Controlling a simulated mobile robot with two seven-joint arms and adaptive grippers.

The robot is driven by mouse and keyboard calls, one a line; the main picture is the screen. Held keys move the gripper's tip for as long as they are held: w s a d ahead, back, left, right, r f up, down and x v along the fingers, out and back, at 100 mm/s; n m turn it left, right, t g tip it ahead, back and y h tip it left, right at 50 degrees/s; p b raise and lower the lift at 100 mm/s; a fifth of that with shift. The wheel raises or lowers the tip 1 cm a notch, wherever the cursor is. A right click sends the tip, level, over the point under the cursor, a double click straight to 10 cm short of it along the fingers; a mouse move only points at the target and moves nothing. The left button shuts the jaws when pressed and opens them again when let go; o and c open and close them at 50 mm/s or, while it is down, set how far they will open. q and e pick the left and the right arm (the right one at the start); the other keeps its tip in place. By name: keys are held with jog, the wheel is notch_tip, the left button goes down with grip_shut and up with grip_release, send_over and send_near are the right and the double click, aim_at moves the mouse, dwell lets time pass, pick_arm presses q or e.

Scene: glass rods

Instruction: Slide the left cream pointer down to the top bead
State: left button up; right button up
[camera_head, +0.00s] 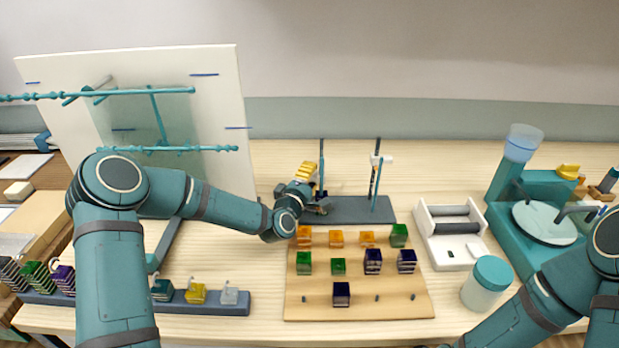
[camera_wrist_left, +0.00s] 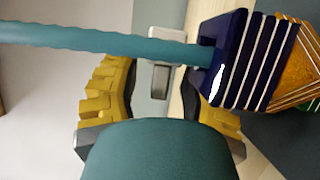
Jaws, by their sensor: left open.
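Two thin teal rods stand on a dark base (camera_head: 352,211): the left rod (camera_head: 321,158) and the right rod (camera_head: 376,185). My left gripper (camera_head: 311,178) is at the left rod. It also shows in the left wrist view (camera_wrist_left: 160,95), open, with yellow fingers on either side of a pale piece (camera_wrist_left: 159,80) that looks like the left cream pointer. The rod (camera_wrist_left: 90,41) crosses it. A dark blue bead (camera_wrist_left: 224,58) sits on the rod a short gap from the pale piece, with an orange bead (camera_wrist_left: 282,62) beyond. The head view hides the left pointer. A cream pointer (camera_head: 388,159) is on the right rod.
A wooden board (camera_head: 360,303) with several coloured glass cubes lies in front of the base. A white tray (camera_head: 428,240) and a teal-lidded jar (camera_head: 487,285) stand to the right. A white panel (camera_head: 215,100) with teal rails stands behind my left arm.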

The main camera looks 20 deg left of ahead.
pick_arm(q)
jog(key=shift+o, duration=0.2)
grip_shut()
jog(key=shift+r, duration=0.2)
jog(key=shift+c, duration=0.2)
grip_release()
jog(key=shift+d, duration=0.1)
jog(key=shift+s+a, duration=0.25)
jog(key=shift+s, duration=1.65)
jog(key=shift+s+a, duration=0.2)
jog(key=shift+s, duration=1.65)
